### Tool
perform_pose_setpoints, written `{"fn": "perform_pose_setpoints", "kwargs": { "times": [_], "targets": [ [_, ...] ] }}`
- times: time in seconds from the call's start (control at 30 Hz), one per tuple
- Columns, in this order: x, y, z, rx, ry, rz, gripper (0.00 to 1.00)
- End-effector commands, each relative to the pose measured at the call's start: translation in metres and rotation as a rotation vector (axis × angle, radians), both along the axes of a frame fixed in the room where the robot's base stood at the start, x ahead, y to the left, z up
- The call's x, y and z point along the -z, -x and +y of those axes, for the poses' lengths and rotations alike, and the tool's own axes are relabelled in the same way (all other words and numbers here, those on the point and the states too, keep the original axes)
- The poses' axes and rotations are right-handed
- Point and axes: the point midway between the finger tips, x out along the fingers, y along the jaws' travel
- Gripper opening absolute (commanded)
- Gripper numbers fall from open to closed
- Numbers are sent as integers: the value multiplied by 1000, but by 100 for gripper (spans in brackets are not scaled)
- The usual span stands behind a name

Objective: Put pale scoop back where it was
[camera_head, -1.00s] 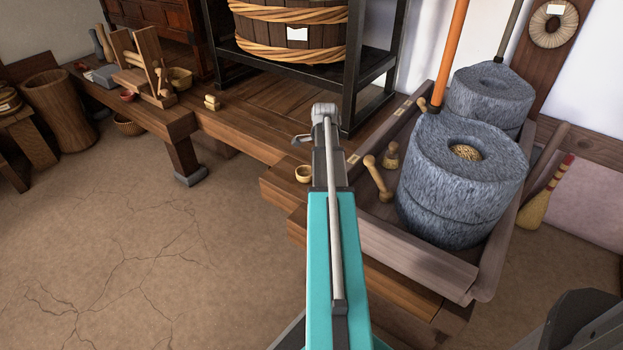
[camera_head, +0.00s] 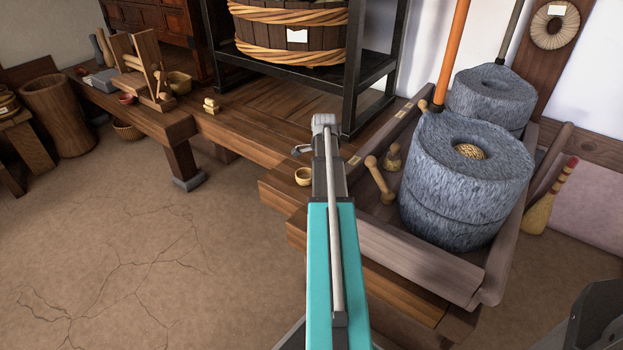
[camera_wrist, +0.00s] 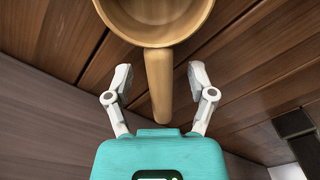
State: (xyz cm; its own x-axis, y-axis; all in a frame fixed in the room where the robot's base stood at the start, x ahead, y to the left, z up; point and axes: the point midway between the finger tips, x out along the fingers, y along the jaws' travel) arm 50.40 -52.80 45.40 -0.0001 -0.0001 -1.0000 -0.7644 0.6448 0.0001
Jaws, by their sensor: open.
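The pale scoop (camera_wrist: 158,75) is a light wooden round cup with a straight handle, seen from above in the wrist view. Its bowl (camera_head: 303,176) also shows in the head view, on the wooden bench just left of my arm. My gripper (camera_wrist: 159,78) is open, with one finger on each side of the handle and visible gaps on both sides. In the head view my arm hides most of the gripper and the handle.
A wooden trough (camera_head: 425,262) to the right holds grey millstones (camera_head: 465,190), a wooden pestle (camera_head: 379,180) and a small knobbed piece (camera_head: 393,158). A black rack (camera_head: 285,78) stands behind.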

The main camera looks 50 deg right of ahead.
Motion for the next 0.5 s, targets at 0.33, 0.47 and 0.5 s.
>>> {"fn": "perform_pose_setpoints", "kwargs": {
  "times": [0.33, 0.47, 0.5],
  "targets": [
    [0, 0, 0, 0, 0, 0, 32],
    [0, 0, 0, 0, 0, 0, 8],
    [0, 0, 0, 0, 0, 0, 1]
  ]
}}
